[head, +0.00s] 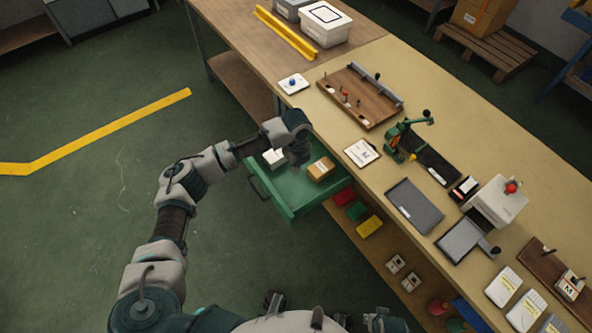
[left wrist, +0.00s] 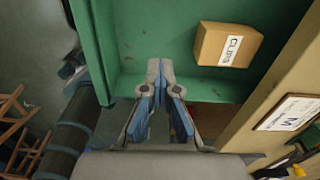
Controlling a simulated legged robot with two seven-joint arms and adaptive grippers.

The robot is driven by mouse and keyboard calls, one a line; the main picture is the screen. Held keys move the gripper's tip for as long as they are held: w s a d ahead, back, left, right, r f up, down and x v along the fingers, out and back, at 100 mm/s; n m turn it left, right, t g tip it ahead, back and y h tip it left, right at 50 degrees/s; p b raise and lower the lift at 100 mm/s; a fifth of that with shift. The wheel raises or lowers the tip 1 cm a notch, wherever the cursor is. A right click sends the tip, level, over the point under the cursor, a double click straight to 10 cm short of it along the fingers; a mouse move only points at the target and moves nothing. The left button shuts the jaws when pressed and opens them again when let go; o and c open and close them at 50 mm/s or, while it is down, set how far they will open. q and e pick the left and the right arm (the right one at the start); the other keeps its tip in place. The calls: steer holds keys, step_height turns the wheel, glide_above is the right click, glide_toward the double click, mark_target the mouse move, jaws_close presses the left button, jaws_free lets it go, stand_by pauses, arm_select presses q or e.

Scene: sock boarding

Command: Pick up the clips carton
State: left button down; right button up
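The clips carton (head: 320,169) is a small brown box in the open green drawer (head: 291,208), towards its right side. In the left wrist view the carton (left wrist: 227,45) shows the label "CLIPS" and sits to the upper right of my fingers, apart from them. My left gripper (head: 298,163) hangs over the drawer, just left of the carton.
A white box (head: 273,158) sits in the drawer's left part. The workbench (head: 440,105) lies to the right, with a card (head: 362,153), a wooden fixture (head: 352,97) and a green press (head: 398,138). Coloured bins (head: 369,226) stand on the shelf below. The floor left is clear.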

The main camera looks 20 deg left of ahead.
arm_select(q)
steer(key=shift+c, duration=1.9)
jaws_free()
